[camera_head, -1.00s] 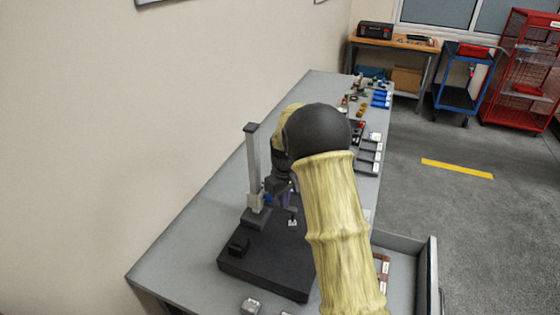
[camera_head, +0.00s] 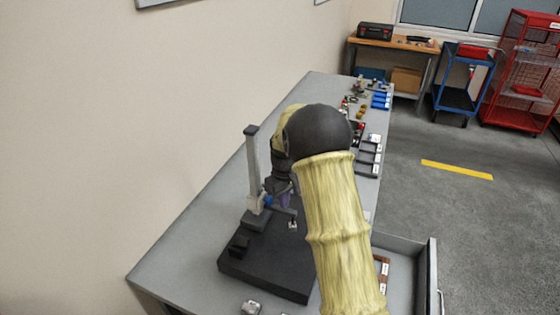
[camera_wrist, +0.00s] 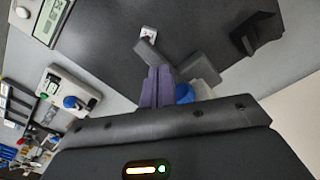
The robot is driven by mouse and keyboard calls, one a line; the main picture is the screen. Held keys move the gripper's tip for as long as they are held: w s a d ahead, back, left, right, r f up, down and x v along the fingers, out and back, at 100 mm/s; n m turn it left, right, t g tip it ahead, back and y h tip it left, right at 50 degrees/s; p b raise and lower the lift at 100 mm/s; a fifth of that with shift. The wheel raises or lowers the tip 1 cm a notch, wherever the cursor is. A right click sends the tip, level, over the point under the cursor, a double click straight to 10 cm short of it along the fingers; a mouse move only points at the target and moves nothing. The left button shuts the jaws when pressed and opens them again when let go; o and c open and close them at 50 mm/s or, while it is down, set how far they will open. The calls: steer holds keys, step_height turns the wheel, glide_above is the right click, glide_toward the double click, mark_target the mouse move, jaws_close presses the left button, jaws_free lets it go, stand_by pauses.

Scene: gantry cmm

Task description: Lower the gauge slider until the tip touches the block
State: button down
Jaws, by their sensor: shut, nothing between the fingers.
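The gauge stand has an upright grey post (camera_head: 252,160) on a black base plate (camera_head: 262,262). The slider (camera_head: 256,204) sits low on the post, with a blue knob (camera_head: 268,200) and a dark arm reaching right. In the wrist view the blue knob (camera_wrist: 184,93) shows beside my fingers. A small whitish piece (camera_head: 293,225), also in the wrist view (camera_wrist: 148,33), is at the arm's outer end; whether the tip touches anything below is unclear. My gripper (camera_wrist: 158,78), with purple fingers, is shut and empty, close to the slider arm.
A black angled piece (camera_head: 239,244) stands on the plate's left part. A small grey item (camera_head: 251,307) lies at the bench's front. An open drawer (camera_head: 405,268) juts out at right. Trays (camera_head: 369,155) and small parts line the bench's far right side. The wall borders the left.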

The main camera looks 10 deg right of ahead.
step_height(320, 180, up, 6)
steer(key=p, duration=0.4)
stand_by(0.5)
stand_by(0.3)
steer(key=s+r+m+t, duration=0.1)
steer(key=s+r+m, duration=0.1)
steer(key=s, duration=1)
steer(key=s+r+m+t, duration=0.1)
steer(key=s+r+m, duration=0.2)
steer(key=s, duration=1)
steer(key=shift+s+r+t, duration=0.15)
steer(key=shift+r+t, duration=0.15)
steer(key=shift+r, duration=0.05)
steer(key=shift+d, duration=0.1)
